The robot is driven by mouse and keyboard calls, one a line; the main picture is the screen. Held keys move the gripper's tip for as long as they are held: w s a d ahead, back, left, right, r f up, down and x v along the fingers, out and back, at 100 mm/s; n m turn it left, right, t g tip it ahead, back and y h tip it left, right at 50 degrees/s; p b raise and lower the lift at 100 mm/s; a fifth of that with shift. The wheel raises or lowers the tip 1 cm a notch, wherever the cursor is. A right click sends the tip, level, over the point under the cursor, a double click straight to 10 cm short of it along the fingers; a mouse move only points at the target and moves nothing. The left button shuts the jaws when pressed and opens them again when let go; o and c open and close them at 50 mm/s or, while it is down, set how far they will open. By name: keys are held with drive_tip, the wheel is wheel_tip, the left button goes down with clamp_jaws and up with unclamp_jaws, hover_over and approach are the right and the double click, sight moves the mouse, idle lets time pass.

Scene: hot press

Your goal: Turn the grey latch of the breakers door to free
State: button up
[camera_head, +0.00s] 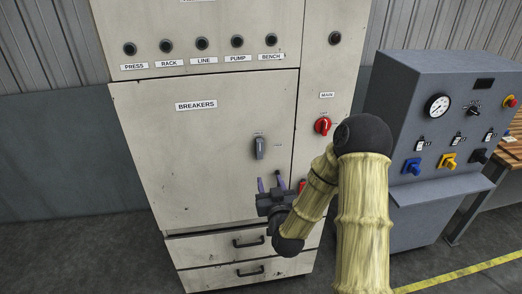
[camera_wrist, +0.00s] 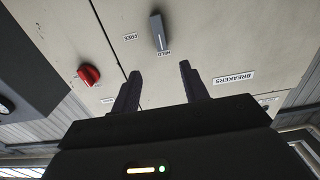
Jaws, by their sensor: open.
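The grey latch (camera_head: 259,148) sits on the right part of the breakers door (camera_head: 200,150). It stands upright, with a small label above it and another to its right. In the wrist view the picture is upside down; the latch (camera_wrist: 157,31) has its one end by the HELD label, and the FREE label (camera_wrist: 130,37) lies off to its side. My gripper (camera_head: 270,183) is open and empty, below the latch in the head view. In the wrist view my gripper's fingers (camera_wrist: 160,71) point toward the door, apart from the latch.
A red main switch (camera_head: 322,125) is right of the door and shows in the wrist view (camera_wrist: 89,75). A row of dark round fittings (camera_head: 201,43) runs above the door, drawers (camera_head: 225,243) below. A grey console (camera_head: 435,100) stands at right, beyond my arm.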

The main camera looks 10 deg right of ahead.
sight(260, 149)
drive_tip(key=w+p, duration=0.7)
drive_tip(key=w, duration=0.8)
drive_tip(key=shift+w+a+r, duration=0.1)
drive_tip(key=shift+w+a, duration=0.05)
drive_tip(key=shift+w, duration=0.2)
drive_tip(key=shift+w+p, duration=0.45)
drive_tip(key=shift+w, duration=0.15)
drive_tip(key=shift+w+d, duration=0.2)
drive_tip(key=shift+w, duration=0.05)
clamp_jaws()
drive_tip(key=shift+d, duration=0.35)
drive_tip(key=shift+a, duration=0.3)
drive_tip(key=shift+b, duration=0.3)
